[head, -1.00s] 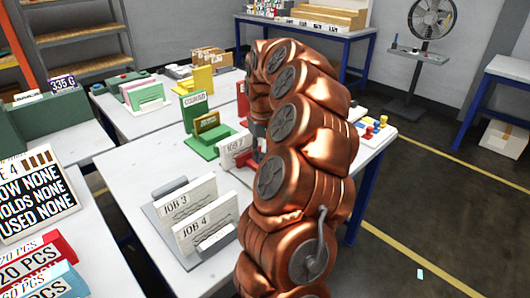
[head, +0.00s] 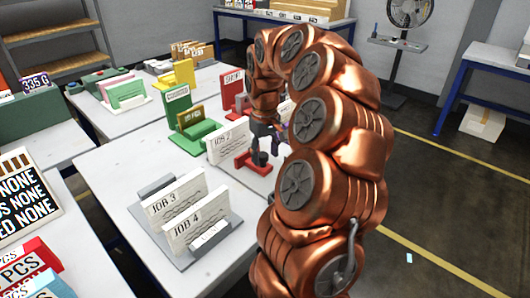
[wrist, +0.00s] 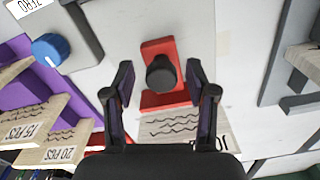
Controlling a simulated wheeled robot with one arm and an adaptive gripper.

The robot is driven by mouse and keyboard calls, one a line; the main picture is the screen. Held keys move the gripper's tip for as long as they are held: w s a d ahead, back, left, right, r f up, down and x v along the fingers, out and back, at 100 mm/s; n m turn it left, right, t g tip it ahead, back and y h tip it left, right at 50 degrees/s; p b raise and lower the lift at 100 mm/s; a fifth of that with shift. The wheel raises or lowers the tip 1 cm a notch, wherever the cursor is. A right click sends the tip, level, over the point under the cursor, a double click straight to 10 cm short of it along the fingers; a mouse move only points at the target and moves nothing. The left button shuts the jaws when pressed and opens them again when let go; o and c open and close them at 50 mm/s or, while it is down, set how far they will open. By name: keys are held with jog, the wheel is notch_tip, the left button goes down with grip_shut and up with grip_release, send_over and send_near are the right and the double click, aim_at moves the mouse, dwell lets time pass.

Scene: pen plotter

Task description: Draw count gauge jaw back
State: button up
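A red slide-like part with a dark round knob (wrist: 161,73) lies under my gripper in the wrist view; it looks like the count gauge's jaw, though no label on it is readable. The red part (head: 246,163) also shows in the head view, beside the JOB 2 card (head: 228,141). My gripper (wrist: 160,76) is open, its two fingers apart on either side of the knob in the picture. I cannot tell the height gap, and I see no contact. In the head view my arm partly hides the gripper and the area behind it.
A grey holder with the JOB 3 card (head: 175,201) and JOB 4 card (head: 196,218) stands at the table's front. A green stand (head: 188,126) is behind left. In the wrist view, a purple holder (wrist: 20,85) and blue knob (wrist: 50,48) lie left, a grey bracket (wrist: 292,60) right.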

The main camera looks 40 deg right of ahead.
jog(key=shift+r, duration=0.15)
notch_tip(320, 180, up, 12)
dwell(0.8)
dwell(0.5)
jog(key=s+a+f+n+g, duration=0.1)
jog(key=s+a+f+n, duration=0.15)
jog(key=a, duration=0.75)
jog(key=s+a+f+n, duration=0.1)
jog(key=s+a+f, duration=0.25)
jog(key=a, duration=0.75)
jog(key=s+a+f+m+g, duration=0.1)
jog(key=s+a+f, duration=0.3)
jog(key=s, duration=0.5)
jog(key=s+a+f+m+g, duration=0.1)
jog(key=s+a+f, duration=0.4)
jog(key=s, duration=0.5)
notch_tip(320, 180, up, 16)
jog(key=w+t+p, duration=0.1)
jog(key=p, duration=1.4)
jog(key=shift+w+d+f, duration=0.2)
jog(key=shift+w, duration=0.05)
jog(key=shift+n, duration=0.25)
